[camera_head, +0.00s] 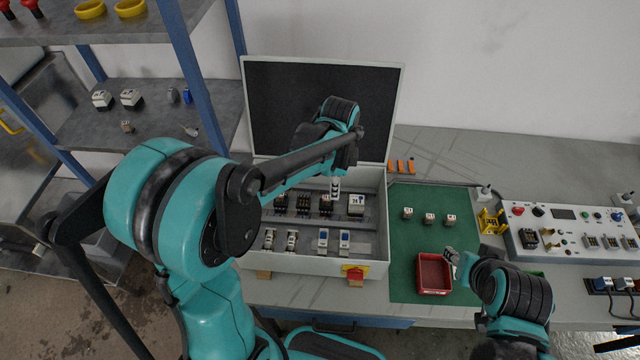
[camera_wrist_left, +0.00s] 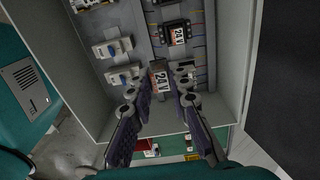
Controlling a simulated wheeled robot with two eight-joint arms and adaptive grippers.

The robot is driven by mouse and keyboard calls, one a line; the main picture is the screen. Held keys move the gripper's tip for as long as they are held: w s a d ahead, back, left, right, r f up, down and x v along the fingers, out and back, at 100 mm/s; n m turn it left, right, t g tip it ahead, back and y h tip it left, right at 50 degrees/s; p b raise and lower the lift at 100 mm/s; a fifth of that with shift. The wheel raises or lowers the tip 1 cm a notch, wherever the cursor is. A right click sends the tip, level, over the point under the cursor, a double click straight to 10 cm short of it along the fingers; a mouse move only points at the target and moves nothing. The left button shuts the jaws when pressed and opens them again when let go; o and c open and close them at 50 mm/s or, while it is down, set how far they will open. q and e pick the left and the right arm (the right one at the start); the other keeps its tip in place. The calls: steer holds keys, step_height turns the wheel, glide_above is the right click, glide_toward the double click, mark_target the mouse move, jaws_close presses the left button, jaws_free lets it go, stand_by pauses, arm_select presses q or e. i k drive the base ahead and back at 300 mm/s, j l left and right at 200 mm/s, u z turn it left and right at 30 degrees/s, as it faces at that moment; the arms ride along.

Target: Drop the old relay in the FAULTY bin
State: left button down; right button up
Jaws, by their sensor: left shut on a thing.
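My left gripper (camera_head: 335,188) reaches down into the open grey cabinet (camera_head: 310,262). A red bin (camera_head: 433,289) with a small pale label stands on the green mat, right of the cabinet; the label's text is too small to read. My right gripper (camera_head: 453,258) is beside the red bin's right edge; its fingers are too small to judge.
Several modules stay in the cabinet, among them a white one (camera_head: 356,203). Three small relays (camera_head: 430,218) stand on the green mat (camera_head: 405,245). A control panel (camera_head: 570,232) is at the right, a shelf rack (camera_head: 150,112) at the left. The cabinet's lid (camera_head: 320,100) stands up behind.

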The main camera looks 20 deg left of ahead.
mark_target(430, 277)
steer(key=k, duration=1)
